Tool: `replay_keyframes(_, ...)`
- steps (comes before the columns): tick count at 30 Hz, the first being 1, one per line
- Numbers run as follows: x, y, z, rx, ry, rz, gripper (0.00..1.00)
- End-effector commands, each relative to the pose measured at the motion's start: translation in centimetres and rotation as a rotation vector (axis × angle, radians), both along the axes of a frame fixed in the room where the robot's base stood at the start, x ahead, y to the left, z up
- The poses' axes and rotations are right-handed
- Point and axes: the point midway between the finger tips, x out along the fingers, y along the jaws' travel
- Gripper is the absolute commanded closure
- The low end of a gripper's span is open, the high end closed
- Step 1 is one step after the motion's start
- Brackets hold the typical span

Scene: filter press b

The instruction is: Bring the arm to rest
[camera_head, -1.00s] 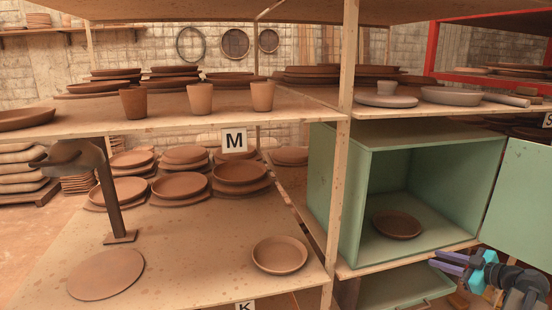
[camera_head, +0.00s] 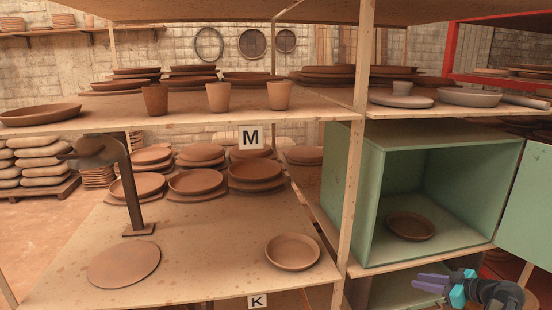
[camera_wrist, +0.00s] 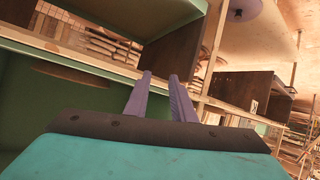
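My gripper (camera_head: 416,282) is at the lower right of the head view, with purple fingers and a teal body. It is in front of the shelf, below the opening of the green box. The wrist view shows its two purple fingers (camera_wrist: 160,76) with a gap between their tips and nothing held. My dark forearm runs off to the lower right corner.
The open green box (camera_head: 359,205) holds a brown plate (camera_head: 410,226); its door (camera_head: 528,205) stands open at right. On the shelf are a shallow bowl (camera_head: 292,252), a flat disc (camera_head: 124,264) and a metal stand (camera_head: 132,195). A wooden post (camera_head: 355,150) divides the bays.

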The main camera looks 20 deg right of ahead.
Motion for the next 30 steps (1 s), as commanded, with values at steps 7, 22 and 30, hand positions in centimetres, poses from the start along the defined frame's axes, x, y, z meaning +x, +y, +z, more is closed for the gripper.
replay_keyframes(7,2.7,7.9,-7.3,0.147,0.197,0.028,0.77)
replay_keyframes(22,2.5,24.6,-21.0,0.329,0.667,0.022,0.77)
replay_keyframes(30,-0.5,32.6,-27.1,0.339,0.919,-0.016,0.77)
